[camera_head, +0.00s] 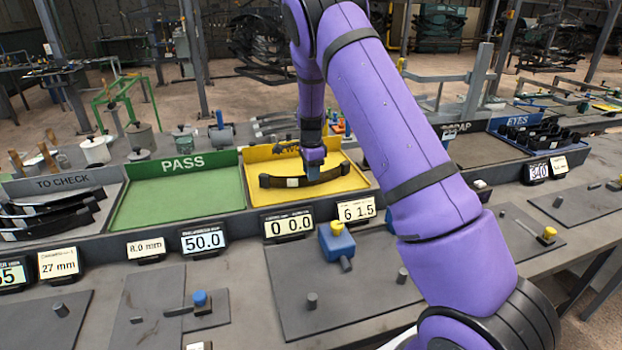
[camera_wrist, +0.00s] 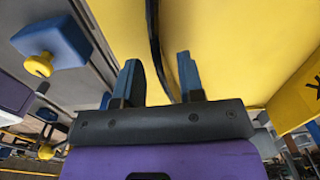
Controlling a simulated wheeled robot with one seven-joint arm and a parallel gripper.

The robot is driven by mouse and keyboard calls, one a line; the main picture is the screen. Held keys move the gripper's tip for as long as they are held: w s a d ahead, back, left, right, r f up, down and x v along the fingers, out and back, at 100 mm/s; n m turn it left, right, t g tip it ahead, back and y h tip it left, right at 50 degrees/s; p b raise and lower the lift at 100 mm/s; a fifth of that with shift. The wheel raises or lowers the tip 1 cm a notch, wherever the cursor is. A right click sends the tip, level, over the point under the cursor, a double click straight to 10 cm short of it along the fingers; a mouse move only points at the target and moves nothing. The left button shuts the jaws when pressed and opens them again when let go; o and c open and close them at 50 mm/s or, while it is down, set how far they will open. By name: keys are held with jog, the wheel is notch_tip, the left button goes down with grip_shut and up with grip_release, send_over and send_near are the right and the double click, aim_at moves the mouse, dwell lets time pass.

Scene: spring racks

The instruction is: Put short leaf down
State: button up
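The short leaf (camera_head: 271,181) is a dark, slightly curved strip with a pale label, at the yellow tray (camera_head: 350,184). In the wrist view the leaf (camera_wrist: 154,35) runs edge-on down from the top, between my two fingers. My gripper (camera_head: 313,168) is just above and behind the leaf's middle, pointing down. In the wrist view my gripper (camera_wrist: 158,80) has its blue fingertips apart, with a gap showing on both sides of the leaf. The leaf seems to rest in the tray; its contact with the floor is hard to see.
A green PASS tray (camera_head: 180,200), empty, is left of the yellow tray. A TO CHECK tray (camera_head: 65,184) with several dark leaves is far left. An EYES tray (camera_head: 530,125) is at right. A blue device with a yellow knob (camera_head: 337,243) stands in front. My arm hides part of the bench.

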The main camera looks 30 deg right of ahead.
notch_tip(320, 180, up, 9)
jog(key=shift+f, duration=0.2)
jog(key=s+a+r+n+t, duration=0.1)
jog(key=s+a+r+n, duration=0.15)
jog(key=s+r, duration=0.45)
jog(key=s+a+r+n+t+y, duration=0.1)
jog(key=s+a+r+n, duration=0.1)
jog(key=s+r+n, duration=0.35)
jog(key=s+a+r+n+t, duration=0.1)
jog(key=s+a+r+n, duration=0.1)
jog(key=s+r, duration=0.6)
jog(key=s+a+n+t, duration=0.1)
jog(key=s+n, duration=0.4)
jog(key=s, duration=0.6)
jog(key=s+a+r+n+t+h, duration=0.1)
jog(key=s+a+n, duration=0.2)
jog(key=s, duration=0.9)
jog(key=shift+n, duration=1)
jog(key=shift+w, duration=0.1)
